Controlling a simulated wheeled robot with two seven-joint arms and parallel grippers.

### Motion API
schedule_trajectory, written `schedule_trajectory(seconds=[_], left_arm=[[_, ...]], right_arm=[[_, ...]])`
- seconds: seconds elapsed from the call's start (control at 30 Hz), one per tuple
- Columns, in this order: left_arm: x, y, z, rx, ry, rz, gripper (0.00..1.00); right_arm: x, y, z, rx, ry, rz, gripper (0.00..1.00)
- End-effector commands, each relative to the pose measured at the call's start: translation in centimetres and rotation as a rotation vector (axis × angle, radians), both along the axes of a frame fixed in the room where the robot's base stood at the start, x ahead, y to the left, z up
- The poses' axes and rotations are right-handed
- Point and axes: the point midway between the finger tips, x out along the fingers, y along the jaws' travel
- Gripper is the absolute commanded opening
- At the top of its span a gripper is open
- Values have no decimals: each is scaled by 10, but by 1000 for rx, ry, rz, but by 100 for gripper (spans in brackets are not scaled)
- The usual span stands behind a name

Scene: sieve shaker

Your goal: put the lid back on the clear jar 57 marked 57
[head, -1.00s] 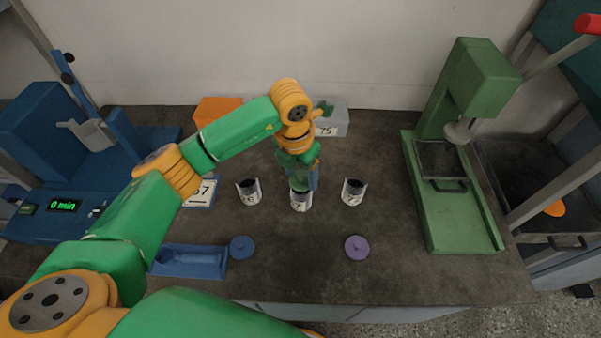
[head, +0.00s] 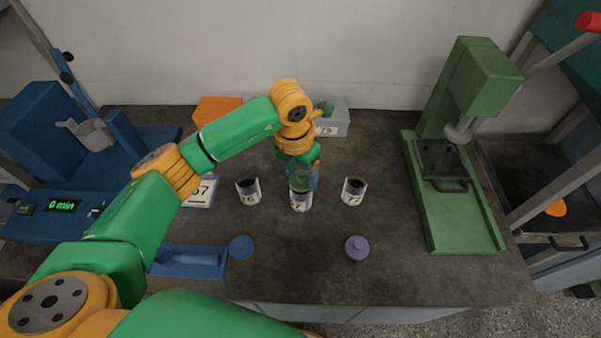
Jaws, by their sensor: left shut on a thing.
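The middle clear jar (head: 301,203) stands upright on the dark bench. Its label is partly legible and seems to end in 7. My left gripper (head: 305,177) is directly over this jar, pointing down, shut on a green lid (head: 299,183). The lid is at the jar's mouth; I cannot tell whether it touches the rim. My fingers and the lid hide most of the jar's opening. My right gripper is not in view.
Open jars stand close by at left (head: 248,192) and right (head: 354,191). A blue lid (head: 241,247) and a purple lid (head: 357,247) lie in front. A blue tray (head: 190,262) is at front left; a green press (head: 460,205) stands at right. Bins are behind my arm.

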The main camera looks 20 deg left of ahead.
Motion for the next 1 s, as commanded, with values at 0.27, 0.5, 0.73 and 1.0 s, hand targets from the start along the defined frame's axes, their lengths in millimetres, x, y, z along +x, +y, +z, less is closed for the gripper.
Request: schedule_trajectory(seconds=[0.27, 0.5, 0.73, 1.0], left_arm=[[0, 0, 0, 0, 0, 0, 16], [0, 0, 0, 0, 0, 0, 78], [0, 0, 0, 0, 0, 0, 100], [0, 0, 2, 0, 0, 0, 100]], right_arm=[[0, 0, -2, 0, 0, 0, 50], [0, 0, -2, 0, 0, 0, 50], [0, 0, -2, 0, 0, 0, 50], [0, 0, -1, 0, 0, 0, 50]])
